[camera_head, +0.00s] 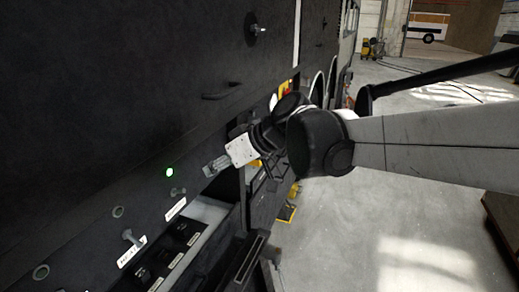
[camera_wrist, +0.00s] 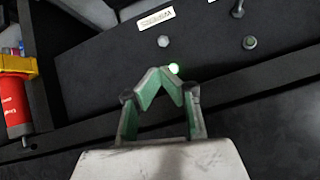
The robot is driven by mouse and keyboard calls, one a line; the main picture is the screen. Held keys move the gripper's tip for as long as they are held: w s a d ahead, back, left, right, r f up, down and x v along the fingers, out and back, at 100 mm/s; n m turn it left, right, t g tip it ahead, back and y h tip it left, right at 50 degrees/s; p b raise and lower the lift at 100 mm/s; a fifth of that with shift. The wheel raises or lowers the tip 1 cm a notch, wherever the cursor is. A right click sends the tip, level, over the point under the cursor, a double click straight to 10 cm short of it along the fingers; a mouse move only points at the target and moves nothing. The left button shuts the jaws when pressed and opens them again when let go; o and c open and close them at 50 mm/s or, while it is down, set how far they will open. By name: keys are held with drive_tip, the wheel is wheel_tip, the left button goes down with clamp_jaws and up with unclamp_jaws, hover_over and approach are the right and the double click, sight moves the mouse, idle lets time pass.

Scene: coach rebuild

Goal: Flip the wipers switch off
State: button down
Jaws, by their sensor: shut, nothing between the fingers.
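The wipers switch (camera_wrist: 163,41) is a small metal toggle on the dark panel, beside an upside-down label reading "WIPERS" (camera_wrist: 156,18) in the wrist view. It also shows in the head view (camera_head: 177,191), sticking out from the panel. A green lamp (camera_head: 169,172) is lit beside it; it also shows in the wrist view (camera_wrist: 173,68), just beyond my fingertips. My gripper (camera_head: 210,170) is shut and empty, near the panel to the right of the lamp. In the wrist view its fingertips (camera_wrist: 166,76) meet, apart from the switch in the picture.
A second toggle (camera_head: 130,237) with its own label and an unlit lamp (camera_head: 118,211) sit lower left. A row of black switches (camera_head: 165,255) lies below. A red cylinder with a yellow cap (camera_wrist: 15,95) stands left in the wrist view. Open floor (camera_head: 340,235) lies right.

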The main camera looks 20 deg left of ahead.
sight(179, 191)
drive_tip(key=shift+a+r, duration=0.25)
drive_tip(key=shift+a, duration=0.3)
drive_tip(key=x, duration=0.5)
drive_tip(key=p+x, duration=0.1)
drive_tip(key=x, duration=0.4)
drive_tip(key=shift+s, duration=0.2)
